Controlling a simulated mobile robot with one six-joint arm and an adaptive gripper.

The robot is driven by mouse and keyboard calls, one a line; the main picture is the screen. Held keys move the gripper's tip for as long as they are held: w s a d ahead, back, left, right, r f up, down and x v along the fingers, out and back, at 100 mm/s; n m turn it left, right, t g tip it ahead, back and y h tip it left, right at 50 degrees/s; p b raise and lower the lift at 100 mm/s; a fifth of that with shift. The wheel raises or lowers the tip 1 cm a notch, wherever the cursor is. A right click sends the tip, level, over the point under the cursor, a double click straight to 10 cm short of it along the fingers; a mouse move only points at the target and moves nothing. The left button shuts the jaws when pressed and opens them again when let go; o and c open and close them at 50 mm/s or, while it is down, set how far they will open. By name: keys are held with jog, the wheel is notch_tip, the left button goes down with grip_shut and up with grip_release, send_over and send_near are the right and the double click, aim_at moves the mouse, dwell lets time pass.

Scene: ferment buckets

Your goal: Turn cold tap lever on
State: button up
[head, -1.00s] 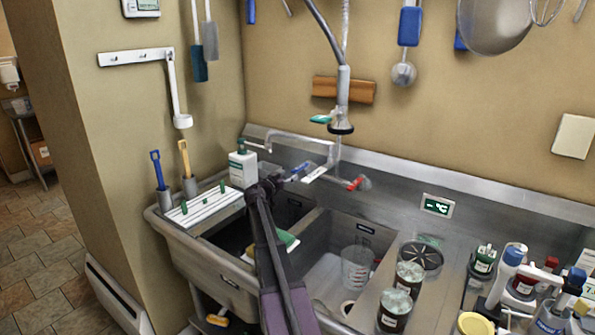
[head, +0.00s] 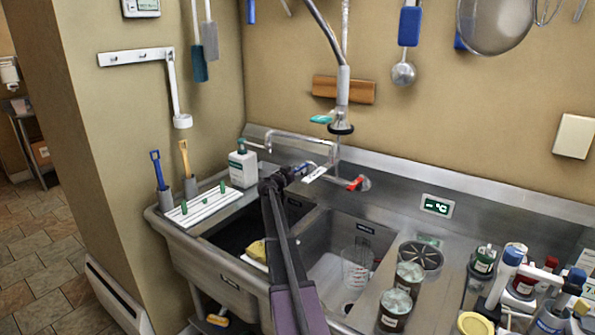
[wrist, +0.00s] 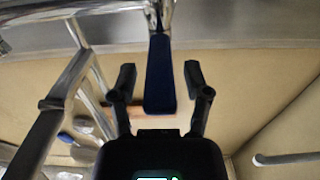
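The cold tap's blue lever (head: 303,168) is on the left side of the wall-mounted faucet, behind the sink. In the wrist view the dark blue lever (wrist: 160,80) stands between my two open fingers, with a gap showing on each side. My gripper (head: 282,177) is at the lever's left in the head view; its fingers (wrist: 160,74) are clearer in the wrist view. The red lever (head: 357,184) is on the right side of the faucet. The spout (head: 300,138) bends left over the sink.
A white bottle (head: 243,165) stands at the sink's left back corner beside a white rack (head: 205,206). A spray head (head: 341,118) hangs above the faucet. A clear beaker (head: 357,266) is in the right basin. Jars (head: 397,308) stand on the right.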

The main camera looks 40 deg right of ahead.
grip_shut()
jog(key=shift+s+d+g, duration=0.1)
jog(key=shift+d+g, duration=0.1)
jog(key=shift+g, duration=0.1)
